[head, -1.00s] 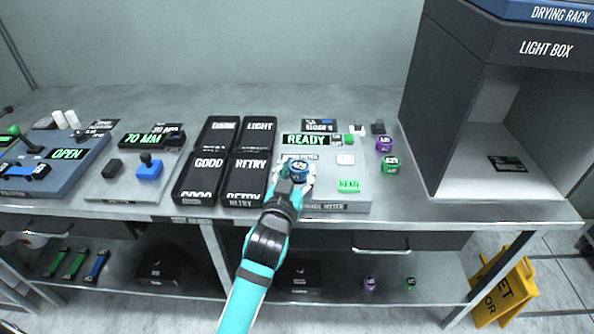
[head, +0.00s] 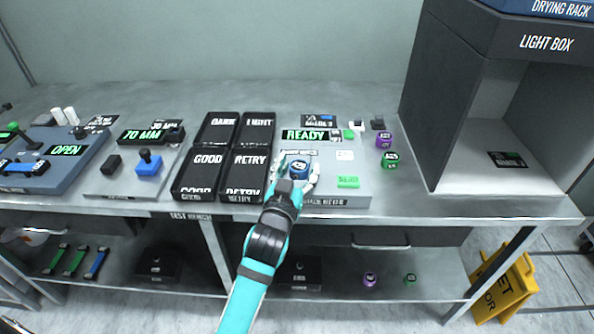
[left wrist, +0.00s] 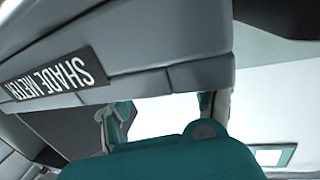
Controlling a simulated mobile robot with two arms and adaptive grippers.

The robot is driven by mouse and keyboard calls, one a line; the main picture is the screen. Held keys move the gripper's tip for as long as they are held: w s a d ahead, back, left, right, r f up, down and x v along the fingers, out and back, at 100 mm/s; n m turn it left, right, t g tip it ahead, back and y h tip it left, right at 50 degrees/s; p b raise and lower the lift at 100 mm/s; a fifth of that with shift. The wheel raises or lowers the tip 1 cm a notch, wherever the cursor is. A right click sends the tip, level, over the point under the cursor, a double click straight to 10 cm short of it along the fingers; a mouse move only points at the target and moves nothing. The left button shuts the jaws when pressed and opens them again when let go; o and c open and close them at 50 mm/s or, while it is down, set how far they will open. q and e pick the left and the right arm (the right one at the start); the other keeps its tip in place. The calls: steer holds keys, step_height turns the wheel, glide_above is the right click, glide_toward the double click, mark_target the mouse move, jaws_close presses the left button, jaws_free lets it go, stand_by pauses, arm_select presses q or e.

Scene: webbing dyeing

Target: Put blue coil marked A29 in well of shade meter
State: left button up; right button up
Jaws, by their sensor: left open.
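The blue coil (head: 299,169) with a pale mark on top sits on the left part of the shade meter (head: 335,203), where the well would be; its mark is too small to read surely. The meter's display reads READY. My left gripper (head: 297,179) is open, with its fingers on either side of the coil and apart from it. In the left wrist view the SHADE METER label (left wrist: 58,76) shows on the meter's front, but the coil is hidden. My right gripper is out of view.
Purple (head: 384,140) and green (head: 390,159) coils stand right of the meter. Black trays marked DARK, LIGHT, GOOD (head: 197,183) and RETRY lie to its left. The light box (head: 470,110) stands at the right. A green button (head: 348,182) is on the meter.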

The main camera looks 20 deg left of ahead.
arm_select(q)
steer(key=shift+a+f, duration=0.1)
steer(key=shift+f, duration=0.15)
steer(key=shift+r+p, duration=0.4)
steer(key=shift+r, duration=0.15)
steer(key=s+b, duration=0.1)
steer(key=s, duration=1.1)
steer(key=shift+d+r, duration=0.35)
steer(key=shift+r, duration=0.05)
